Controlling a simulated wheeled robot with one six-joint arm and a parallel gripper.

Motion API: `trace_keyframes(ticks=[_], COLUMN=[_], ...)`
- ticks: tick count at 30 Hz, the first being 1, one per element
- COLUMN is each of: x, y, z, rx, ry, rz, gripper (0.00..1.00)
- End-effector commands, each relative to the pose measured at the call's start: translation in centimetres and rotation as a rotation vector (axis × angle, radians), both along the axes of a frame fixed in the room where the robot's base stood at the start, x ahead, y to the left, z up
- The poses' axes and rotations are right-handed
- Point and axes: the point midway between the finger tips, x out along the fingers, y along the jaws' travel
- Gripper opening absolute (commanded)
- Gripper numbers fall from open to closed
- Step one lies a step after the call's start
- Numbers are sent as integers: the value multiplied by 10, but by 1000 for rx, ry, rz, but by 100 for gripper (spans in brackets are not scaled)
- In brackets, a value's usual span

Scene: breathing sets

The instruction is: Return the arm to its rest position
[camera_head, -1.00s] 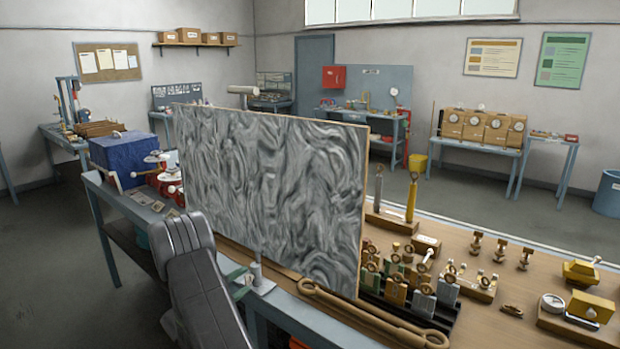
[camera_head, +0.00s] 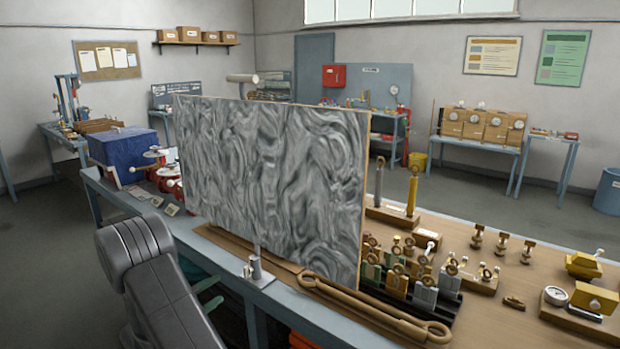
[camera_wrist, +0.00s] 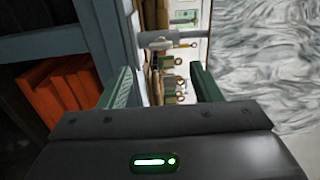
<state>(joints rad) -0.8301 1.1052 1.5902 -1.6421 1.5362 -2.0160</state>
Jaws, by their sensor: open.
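My gripper (camera_wrist: 165,88) shows in the wrist view with its two green fingers spread apart and nothing between them. Beyond the fingers are the edge of the bench and some small tags with brass rings (camera_wrist: 170,75), all apart from the fingers. In the head view my dark grey arm rises at the lower left, in front of the bench's near edge.
A grey swirl-patterned panel (camera_head: 270,180) stands upright on the workbench (camera_head: 480,320), close to my arm; it also fills the right of the wrist view (camera_wrist: 265,60). Orange items (camera_wrist: 60,90) sit below the bench. Open floor (camera_head: 45,270) lies left.

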Motion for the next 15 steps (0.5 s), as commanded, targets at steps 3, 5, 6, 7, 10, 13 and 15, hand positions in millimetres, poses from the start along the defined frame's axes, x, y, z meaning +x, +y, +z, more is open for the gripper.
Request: trace_keyframes(ticks=[3,5,6,7,10,13,15], x=[-18,-25,-30,-34,-20,-6,4], y=[15,21,25,28,14,3,-5], z=[-2,-2,-2,-1,2,2,3], rx=[-1,1,2,1,-1,-1,-1], ry=[-1,-1,-1,-2,1,0,1], rz=[4,4,4,5,-5,-5,-5], gripper=[58,58,58,58,58,58,58])
